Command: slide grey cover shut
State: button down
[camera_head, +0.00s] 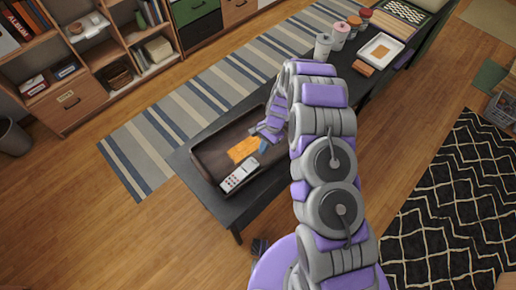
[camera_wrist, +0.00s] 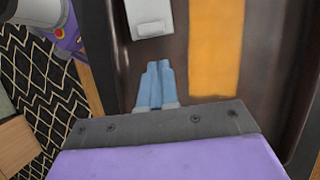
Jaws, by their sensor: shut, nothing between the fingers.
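A pale grey handheld device (camera_head: 240,177) with small buttons lies at the near end of a dark brown tray (camera_head: 212,172). In the wrist view the device (camera_wrist: 146,11) is cut off by the top edge, and a paler raised piece (camera_wrist: 149,28) sits on its near end. I cannot tell whether this piece is the grey cover or how far it is shut. My gripper (camera_head: 263,146) reaches down over the tray, and its blue fingers (camera_wrist: 156,78) are together and empty. The fingertips point at the device with a small gap in the picture; contact is not visible.
An orange flat item (camera_head: 243,150) lies in the tray beside the device, also in the wrist view (camera_wrist: 216,50). The tray stands on a long dark table (camera_head: 235,210). Canisters (camera_head: 340,36) and a white tray (camera_head: 380,50) stand farther back. The tray walls rise around my fingers.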

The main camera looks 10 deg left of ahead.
jog(key=d+r+n, duration=0.1)
jog(key=d+r, duration=0.2)
jog(key=r, duration=0.8)
jog(key=d+r+n, duration=0.1)
jog(key=d+r, duration=0.1)
jog(key=r, duration=0.8)
jog(key=s+d+r+n+t, duration=0.1)
jog(key=s+d+r+n, duration=0.3)
jog(key=s+r, duration=0.7)
jog(key=s+d+r+h, duration=0.1)
jog(key=s+d, duration=0.3)
jog(key=s, duration=0.7)
jog(key=s+d+r+n+h, duration=0.1)
jog(key=s+d+r, duration=0.3)
jog(key=s, duration=0.7)
jog(key=shift+d+r+t+h+b, duration=0.3)
jog(key=shift+d+r+t, duration=0.1)
jog(key=shift+d, duration=0.4)
jog(key=shift+f, duration=0.1)
